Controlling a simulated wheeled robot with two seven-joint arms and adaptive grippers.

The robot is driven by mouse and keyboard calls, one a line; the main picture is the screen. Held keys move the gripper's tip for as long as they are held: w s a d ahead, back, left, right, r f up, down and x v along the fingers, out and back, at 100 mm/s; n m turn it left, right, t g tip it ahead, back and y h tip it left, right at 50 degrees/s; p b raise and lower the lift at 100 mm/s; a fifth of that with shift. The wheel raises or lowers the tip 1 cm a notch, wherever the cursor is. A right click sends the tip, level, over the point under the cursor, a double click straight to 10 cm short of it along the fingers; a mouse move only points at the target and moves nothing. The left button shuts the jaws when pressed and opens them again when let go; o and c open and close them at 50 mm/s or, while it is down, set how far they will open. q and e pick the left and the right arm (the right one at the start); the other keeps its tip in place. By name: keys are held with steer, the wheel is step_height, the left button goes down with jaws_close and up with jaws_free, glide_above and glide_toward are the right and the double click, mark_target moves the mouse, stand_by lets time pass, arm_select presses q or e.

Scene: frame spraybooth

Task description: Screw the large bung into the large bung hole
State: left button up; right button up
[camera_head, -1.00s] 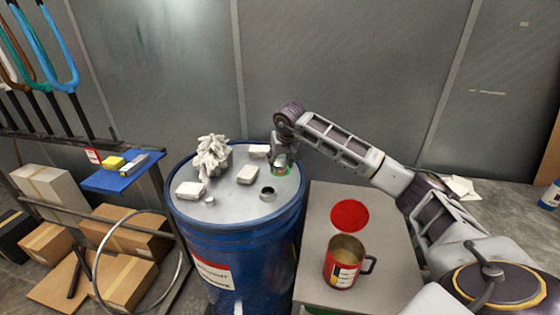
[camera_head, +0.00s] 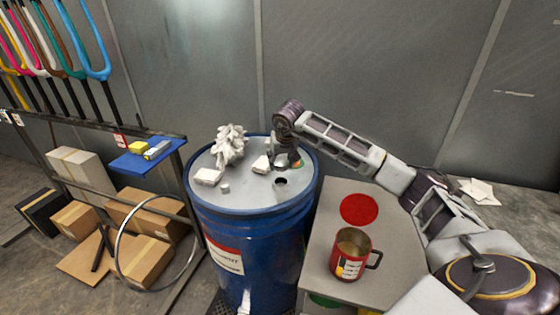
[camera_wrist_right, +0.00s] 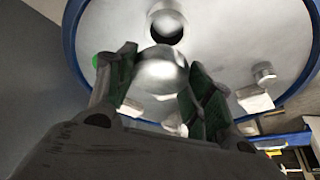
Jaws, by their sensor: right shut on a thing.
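The blue drum (camera_head: 245,235) stands upright, its grey lid facing up. The large bung hole (camera_head: 281,181) is a dark round opening near the lid's front right; it also shows at the top of the right wrist view (camera_wrist_right: 168,28). My right gripper (camera_head: 288,160) is over the lid, just behind the hole. In the right wrist view its fingers (camera_wrist_right: 152,85) are shut on the silvery rounded large bung (camera_wrist_right: 160,68), close to the hole and apart from it in the picture. The bung's height above the lid is unclear. My left gripper is not in view.
The lid also holds a crumpled white bundle (camera_head: 229,145), white blocks (camera_head: 208,177) and a small silvery plug (camera_head: 225,188). To the right, a grey table (camera_head: 325,240) bears a red mug (camera_head: 351,254) and a red disc (camera_head: 360,209). A rack with boxes stands left.

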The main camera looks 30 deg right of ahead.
mark_target(281, 171)
steer(key=shift+r, duration=0.1)
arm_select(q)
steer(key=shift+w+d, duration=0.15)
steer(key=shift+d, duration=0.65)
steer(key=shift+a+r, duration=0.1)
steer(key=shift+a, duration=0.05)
arm_select(e)
steer(key=shift+f+b, duration=0.65)
steer(key=shift+f, duration=0.55)
steer(key=shift+f+b, duration=0.6)
steer(key=shift+f, duration=0.6)
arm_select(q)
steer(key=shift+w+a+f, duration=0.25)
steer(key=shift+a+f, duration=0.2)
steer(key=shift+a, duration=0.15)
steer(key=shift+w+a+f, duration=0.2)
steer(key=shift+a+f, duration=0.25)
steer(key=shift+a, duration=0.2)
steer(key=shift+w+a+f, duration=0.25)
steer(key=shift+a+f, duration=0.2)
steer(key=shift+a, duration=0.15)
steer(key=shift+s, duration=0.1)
